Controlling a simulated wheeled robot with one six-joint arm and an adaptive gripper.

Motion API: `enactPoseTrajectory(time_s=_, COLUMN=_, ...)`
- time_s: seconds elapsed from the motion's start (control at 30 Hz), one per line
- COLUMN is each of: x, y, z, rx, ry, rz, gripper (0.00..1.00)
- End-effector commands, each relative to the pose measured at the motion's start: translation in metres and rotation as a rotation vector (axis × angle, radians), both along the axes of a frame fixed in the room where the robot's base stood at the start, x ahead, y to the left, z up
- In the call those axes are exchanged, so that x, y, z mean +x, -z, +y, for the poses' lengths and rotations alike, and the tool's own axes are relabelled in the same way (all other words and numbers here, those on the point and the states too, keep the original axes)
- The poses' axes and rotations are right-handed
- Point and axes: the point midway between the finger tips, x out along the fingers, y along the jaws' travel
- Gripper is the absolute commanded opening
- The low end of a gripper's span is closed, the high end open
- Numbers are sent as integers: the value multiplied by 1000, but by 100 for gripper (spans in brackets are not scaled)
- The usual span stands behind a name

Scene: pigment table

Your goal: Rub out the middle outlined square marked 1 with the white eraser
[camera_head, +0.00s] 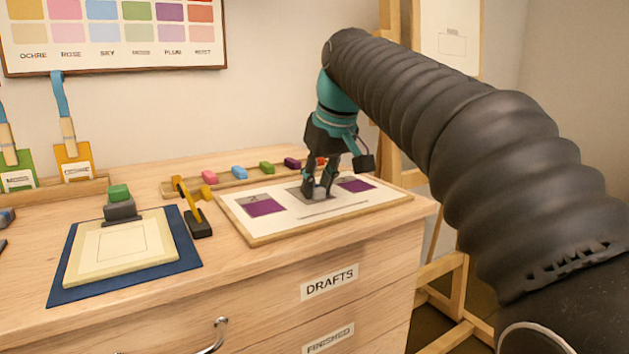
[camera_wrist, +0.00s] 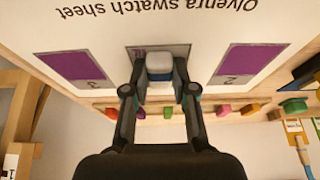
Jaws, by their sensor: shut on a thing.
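My gripper (camera_wrist: 160,85) is shut on the white eraser (camera_wrist: 160,65), which has a blue band at its lower end in the wrist view. In the head view my gripper (camera_head: 320,190) points down over the middle of the swatch sheet (camera_head: 315,207). The eraser is at or just above the paper; contact is unclear. The middle square (camera_head: 295,189) looks grey and is partly hidden by my gripper and the eraser. In the wrist view only its edges show, with a small dark mark (camera_wrist: 137,52); its number is not readable. Purple squares 2 (camera_wrist: 240,65) and 3 (camera_wrist: 72,66) flank it.
A rack of coloured sticks (camera_head: 235,178) stands behind the sheet's board. Left of the board are a black-and-yellow tool (camera_head: 197,222) and a blue mat (camera_head: 65,285) with a cream pad and a green-topped block (camera_head: 120,205). An easel (camera_head: 455,285) stands right of the table.

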Motion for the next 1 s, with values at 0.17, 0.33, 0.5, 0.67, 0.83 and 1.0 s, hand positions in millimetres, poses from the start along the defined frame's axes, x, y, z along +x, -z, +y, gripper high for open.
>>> enactPoseTrajectory(time_s=0.17, x=7, y=1, z=-10, rx=-3, ry=3, rz=3, gripper=0)
enactPoseTrajectory(time_s=0.33, x=13, y=2, z=-19, rx=-4, ry=2, rz=2, gripper=0)
enactPoseTrajectory(time_s=0.5, x=16, y=4, z=-25, rx=-4, ry=4, rz=3, gripper=0)
enactPoseTrajectory(time_s=0.67, x=16, y=2, z=-25, rx=-6, ry=4, rz=6, gripper=0)
enactPoseTrajectory(time_s=0.83, x=15, y=3, z=-23, rx=-6, ry=3, rz=6, gripper=0)
enactPoseTrajectory(time_s=1.0, x=10, y=2, z=-14, rx=-5, ry=-3, rz=5, gripper=0)
